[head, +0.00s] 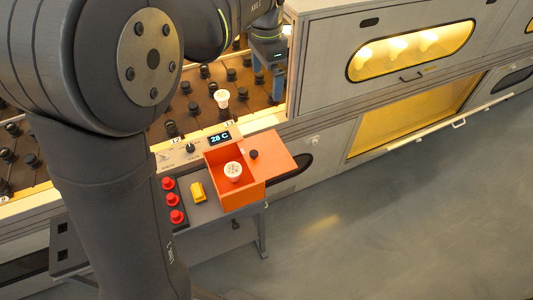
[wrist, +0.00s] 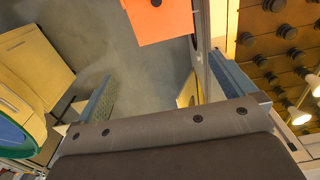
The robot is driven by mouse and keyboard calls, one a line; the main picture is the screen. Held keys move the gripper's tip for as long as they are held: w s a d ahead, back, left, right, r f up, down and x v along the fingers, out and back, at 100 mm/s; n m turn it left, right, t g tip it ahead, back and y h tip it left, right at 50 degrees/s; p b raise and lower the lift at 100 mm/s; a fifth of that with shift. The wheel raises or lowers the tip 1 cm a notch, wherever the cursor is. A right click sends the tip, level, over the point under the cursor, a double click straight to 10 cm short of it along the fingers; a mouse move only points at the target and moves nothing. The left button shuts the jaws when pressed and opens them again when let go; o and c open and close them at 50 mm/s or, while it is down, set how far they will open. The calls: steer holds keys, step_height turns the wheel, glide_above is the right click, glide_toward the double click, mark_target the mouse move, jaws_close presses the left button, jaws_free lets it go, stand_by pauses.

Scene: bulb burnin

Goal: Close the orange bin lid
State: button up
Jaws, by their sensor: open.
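The orange bin (head: 250,192) stands on the grey control panel in the head view. Its flat orange lid (head: 281,150) lies open, out to the right of the bin, with a dark round knob (head: 253,154) near its left part. A white round item, apparently a bulb (head: 233,170), is inside the bin. In the wrist view, an orange panel that looks like the lid (wrist: 158,22) shows at the top, with a dark spot on it. My gripper (head: 268,80) is open and empty, behind and above the bin and lid in the head view. Its two fingers stand wide apart in the wrist view (wrist: 163,72).
A grey oven cabinet (head: 320,60) stands right of my gripper. Open floor lies at the front right.

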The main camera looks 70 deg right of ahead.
step_height(320, 180, up, 2)
steer(key=shift+r, duration=0.15)
steer(key=shift+c, duration=0.4)
